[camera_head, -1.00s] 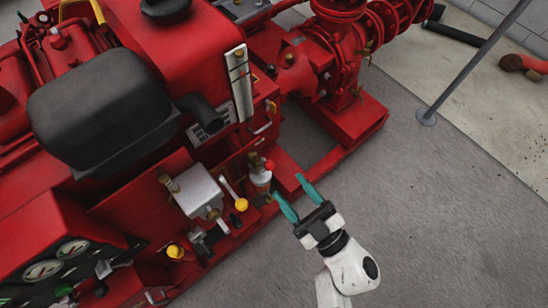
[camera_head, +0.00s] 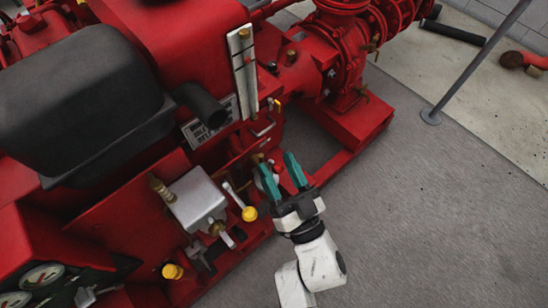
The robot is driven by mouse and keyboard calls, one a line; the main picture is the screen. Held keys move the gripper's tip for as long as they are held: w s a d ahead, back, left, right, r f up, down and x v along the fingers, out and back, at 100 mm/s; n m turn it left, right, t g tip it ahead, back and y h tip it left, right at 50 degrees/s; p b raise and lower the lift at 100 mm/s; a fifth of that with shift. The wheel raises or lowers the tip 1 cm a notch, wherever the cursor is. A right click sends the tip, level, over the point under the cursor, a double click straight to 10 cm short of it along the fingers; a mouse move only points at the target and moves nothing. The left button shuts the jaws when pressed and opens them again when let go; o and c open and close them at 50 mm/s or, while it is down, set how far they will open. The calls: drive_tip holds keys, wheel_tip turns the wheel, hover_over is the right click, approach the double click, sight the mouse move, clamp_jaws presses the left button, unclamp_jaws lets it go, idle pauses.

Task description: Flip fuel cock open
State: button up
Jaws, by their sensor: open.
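My gripper (camera_head: 276,162) is open, with two teal fingers pointing up and away from me toward the red pump engine (camera_head: 185,45). A small red knob (camera_head: 279,168) shows between the fingers, near the engine's lower right side. It appears to belong to the pale bowl-shaped fitting, which is now mostly hidden behind the left finger. I cannot tell for sure which part is the fuel cock, or whether the fingers touch the fitting. A lever with a yellow knob (camera_head: 249,213) stands just left of the gripper.
A silver box (camera_head: 196,199) and a second yellow knob (camera_head: 172,271) sit farther left. A black muffler (camera_head: 85,95) and black pipe (camera_head: 202,104) are above. The red base rail (camera_head: 350,140) runs behind the gripper. Grey floor (camera_head: 430,220) on the right is clear.

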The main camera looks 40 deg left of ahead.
drive_tip(key=shift+x, duration=1.25)
drive_tip(key=shift+w, duration=0.1)
drive_tip(key=shift+c, duration=0.2)
clamp_jaws()
drive_tip(key=shift+n, duration=0.3)
drive_tip(key=shift+s+n+g+y, duration=0.4)
drive_tip(key=shift+n+g, duration=0.1)
drive_tip(key=shift+n, duration=0.3)
drive_tip(key=shift+o, duration=0.2)
unclamp_jaws()
